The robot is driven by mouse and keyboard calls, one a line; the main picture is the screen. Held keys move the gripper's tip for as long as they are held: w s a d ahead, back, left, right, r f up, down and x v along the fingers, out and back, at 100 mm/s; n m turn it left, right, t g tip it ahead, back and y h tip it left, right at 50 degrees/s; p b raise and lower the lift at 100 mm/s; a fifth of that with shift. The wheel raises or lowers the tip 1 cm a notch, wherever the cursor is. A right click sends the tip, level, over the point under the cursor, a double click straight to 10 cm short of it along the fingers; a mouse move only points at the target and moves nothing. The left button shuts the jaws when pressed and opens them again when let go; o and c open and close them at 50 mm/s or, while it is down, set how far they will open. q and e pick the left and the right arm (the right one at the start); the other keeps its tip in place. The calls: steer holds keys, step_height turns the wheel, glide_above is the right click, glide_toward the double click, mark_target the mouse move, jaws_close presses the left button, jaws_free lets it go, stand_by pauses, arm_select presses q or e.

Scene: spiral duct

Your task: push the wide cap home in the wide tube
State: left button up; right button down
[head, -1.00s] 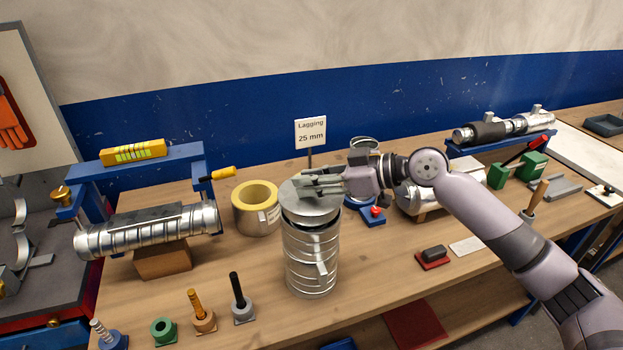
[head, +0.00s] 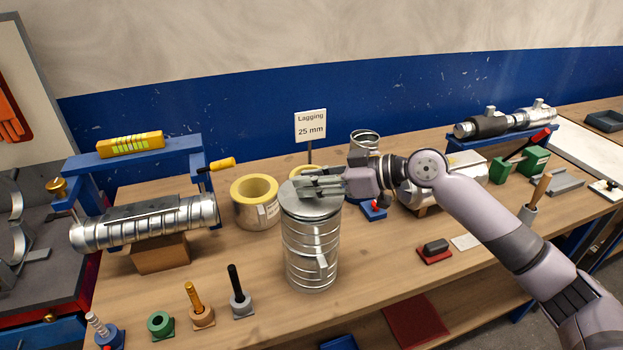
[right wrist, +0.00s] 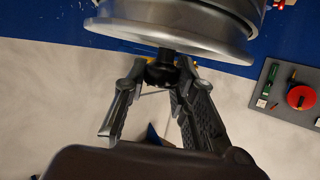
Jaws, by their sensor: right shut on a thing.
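The wide tube (head: 312,255), a silvery ribbed duct, stands upright on the bench in the head view. The wide cap (head: 300,209), a grey disc, sits level on its top end, its rim close to the tube's edge. My right gripper (head: 308,185) lies over the cap, reaching in from the right. In the right wrist view, my right gripper (right wrist: 165,78) is shut on the cap's dark knob (right wrist: 166,68), with the cap's flange (right wrist: 180,36) beyond it. I cannot tell whether a thin gap remains under the flange. My left gripper is not in view.
A yellow-lined ring (head: 254,205) stands close behind the tube to the left. A horizontal duct (head: 150,222) rests on a wooden block at left. Several small pegs and fittings (head: 240,300) line the front left edge.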

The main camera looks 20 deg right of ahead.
steer(key=shift+f+b, duration=0.6)
steer(key=shift+f, duration=0.25)
steer(key=c, duration=1.2)
jaws_free()
steer(key=shift+r, duration=0.1)
steer(key=shift+c, duration=0.2)
steer(key=v, duration=1.2)
